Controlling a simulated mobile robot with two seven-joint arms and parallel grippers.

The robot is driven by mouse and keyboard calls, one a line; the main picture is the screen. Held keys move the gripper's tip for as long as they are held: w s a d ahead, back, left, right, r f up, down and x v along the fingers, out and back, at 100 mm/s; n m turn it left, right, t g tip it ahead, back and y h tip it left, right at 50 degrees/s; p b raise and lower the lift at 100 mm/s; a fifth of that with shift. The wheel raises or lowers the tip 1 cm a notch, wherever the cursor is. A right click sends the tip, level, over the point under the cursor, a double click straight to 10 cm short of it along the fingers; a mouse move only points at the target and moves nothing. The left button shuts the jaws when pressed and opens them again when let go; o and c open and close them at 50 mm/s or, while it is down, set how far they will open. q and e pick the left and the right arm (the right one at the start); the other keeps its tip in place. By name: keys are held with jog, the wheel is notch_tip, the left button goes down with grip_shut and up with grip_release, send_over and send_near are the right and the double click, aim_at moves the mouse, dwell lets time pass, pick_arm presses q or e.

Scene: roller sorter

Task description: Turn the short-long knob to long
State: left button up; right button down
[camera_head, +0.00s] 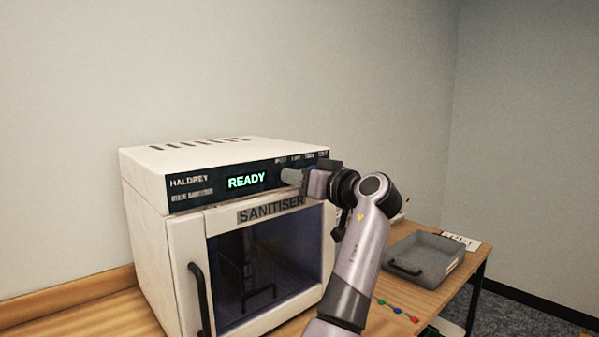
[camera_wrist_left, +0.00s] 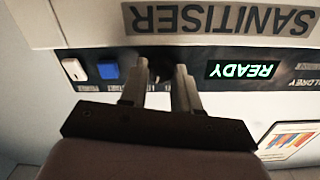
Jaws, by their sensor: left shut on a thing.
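The white sanitiser (camera_head: 160,235) stands on the wooden table, with a dark control strip along its top front. Its display (camera_head: 247,180) glows green with READY and also shows upside down in the left wrist view (camera_wrist_left: 241,70). My left gripper (camera_head: 292,177) reaches the strip right of the display. In the left wrist view its two fingers (camera_wrist_left: 160,82) are shut on a dark knob (camera_wrist_left: 161,70), one on each side. The knob is mostly hidden between the fingers, and its pointer and short-long marks cannot be read. My right gripper is not in view.
A blue button (camera_wrist_left: 108,71) and a white switch (camera_wrist_left: 74,69) sit beside the knob. The glass door (camera_head: 265,265) below is closed, with a dark handle (camera_head: 199,297). A grey tray (camera_head: 441,256) and small coloured pieces (camera_head: 397,308) lie on the table at right.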

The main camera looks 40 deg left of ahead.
pick_arm(q)
jog(key=shift+r+m+p, duration=0.15)
jog(key=shift+m+p, duration=0.2)
jog(key=shift+m, duration=0.45)
jog(key=o, duration=0.8)
jog(key=shift+c, duration=0.2)
jog(key=d+b, duration=0.1)
jog(key=d, duration=0.6)
jog(key=shift+s+b, duration=0.35)
jog(key=shift+b, duration=0.05)
jog(key=shift+d, duration=0.1)
